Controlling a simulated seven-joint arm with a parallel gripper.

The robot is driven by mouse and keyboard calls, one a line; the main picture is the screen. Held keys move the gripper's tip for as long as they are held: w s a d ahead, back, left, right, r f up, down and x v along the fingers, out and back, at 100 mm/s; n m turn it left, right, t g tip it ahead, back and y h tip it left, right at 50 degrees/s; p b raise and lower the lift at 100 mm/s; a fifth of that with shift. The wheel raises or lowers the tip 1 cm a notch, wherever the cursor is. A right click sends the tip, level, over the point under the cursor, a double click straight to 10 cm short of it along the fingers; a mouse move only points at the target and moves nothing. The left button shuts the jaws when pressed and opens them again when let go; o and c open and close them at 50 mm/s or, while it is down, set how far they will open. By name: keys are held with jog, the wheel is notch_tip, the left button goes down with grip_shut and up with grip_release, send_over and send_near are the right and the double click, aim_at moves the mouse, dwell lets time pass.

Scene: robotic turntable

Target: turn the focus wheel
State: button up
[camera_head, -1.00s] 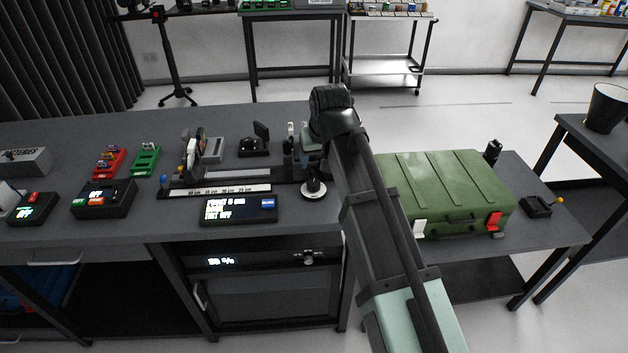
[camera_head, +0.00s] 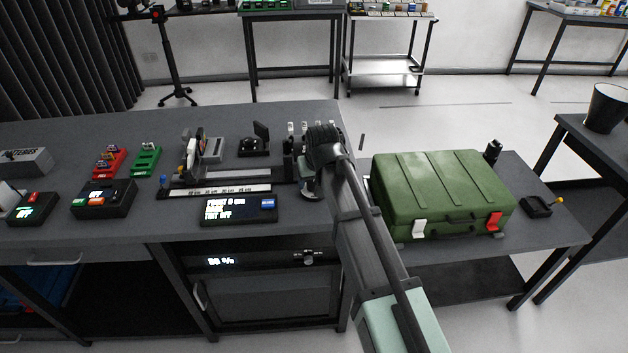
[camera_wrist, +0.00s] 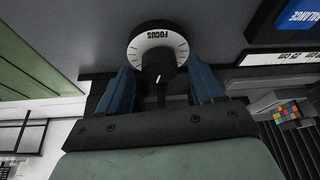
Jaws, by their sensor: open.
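The focus wheel (camera_wrist: 150,34) is a round dial with a white ring marked FOCUS and a dark knob at its centre. In the wrist view it is at the top middle, with the lettering upside down. My gripper (camera_wrist: 160,78) is open, its two blue fingers apart on either side of the dark knob. I cannot tell whether either finger touches it. In the head view the wheel (camera_head: 308,194) sits at the bench's right end, mostly hidden under my wrist and gripper.
A display panel (camera_head: 238,209) stands left of the wheel, with a scale rail (camera_head: 215,190) behind it. A green case (camera_head: 440,192) sits on the lower table to the right, close to my arm. Several small upright white-topped items (camera_head: 305,127) stand behind my wrist.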

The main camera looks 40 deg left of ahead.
jog(key=shift+f, duration=0.15)
jog(key=c, duration=1)
